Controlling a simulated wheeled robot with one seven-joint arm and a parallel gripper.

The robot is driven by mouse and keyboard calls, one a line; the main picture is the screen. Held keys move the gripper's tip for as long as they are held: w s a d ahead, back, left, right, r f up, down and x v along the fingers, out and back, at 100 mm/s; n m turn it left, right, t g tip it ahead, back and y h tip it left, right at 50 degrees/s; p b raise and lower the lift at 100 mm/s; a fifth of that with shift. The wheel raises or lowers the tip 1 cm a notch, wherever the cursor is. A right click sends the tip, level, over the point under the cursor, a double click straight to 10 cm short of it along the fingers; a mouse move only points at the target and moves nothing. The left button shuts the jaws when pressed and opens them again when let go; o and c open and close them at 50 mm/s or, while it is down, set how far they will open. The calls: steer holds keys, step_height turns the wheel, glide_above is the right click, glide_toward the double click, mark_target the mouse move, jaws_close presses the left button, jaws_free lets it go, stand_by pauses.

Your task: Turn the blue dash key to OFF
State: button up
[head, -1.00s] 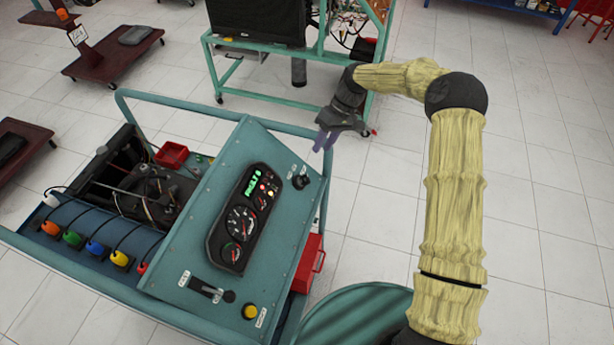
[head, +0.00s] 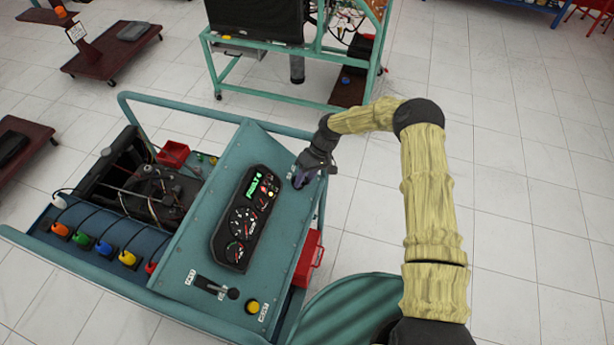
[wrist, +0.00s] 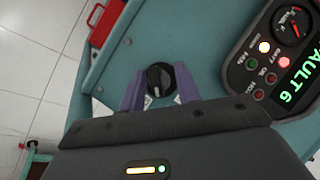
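The dash key shows in the wrist view as a round black knob (wrist: 159,79) with a pale pointer mark, on the teal sloping dash panel (head: 290,225); I see no blue on it. My gripper (head: 302,181) is at the panel's upper right corner in the head view, hiding the knob there. In the wrist view my gripper's (wrist: 159,88) two purple fingers are apart, one on each side of the knob. They are very near it; I cannot tell whether they touch. White labels beside the knob are partly hidden by the fingers and unreadable.
A black gauge cluster (head: 245,218) with a green "FAULT 6" display sits left of my gripper. A lever (head: 216,288) and a yellow button (head: 253,306) are lower on the panel. A teal rail (head: 215,112) runs behind. A red box (head: 308,262) is at the right side.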

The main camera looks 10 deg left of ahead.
steer(key=shift+d, duration=0.15)
steer(key=shift+c, duration=0.4)
jaws_close()
steer(key=shift+w+d, duration=0.1)
steer(key=shift+w+b, duration=0.1)
steer(key=shift+b, duration=0.45)
steer(key=n+t+h+b, duration=0.1)
steer(key=n+t+b, duration=0.1)
steer(key=n+b, duration=0.2)
steer(key=n+t+b, duration=0.2)
steer(key=b, duration=0.1)
steer(key=shift+r+n+h, duration=0.1)
steer(key=shift+n+h, duration=0.2)
steer(key=shift+h, duration=0.1)
steer(key=shift+r+n+b, duration=0.1)
steer(key=shift+n+b, duration=0.2)
steer(key=shift+b, duration=0.05)
steer(key=shift+a, duration=0.2)
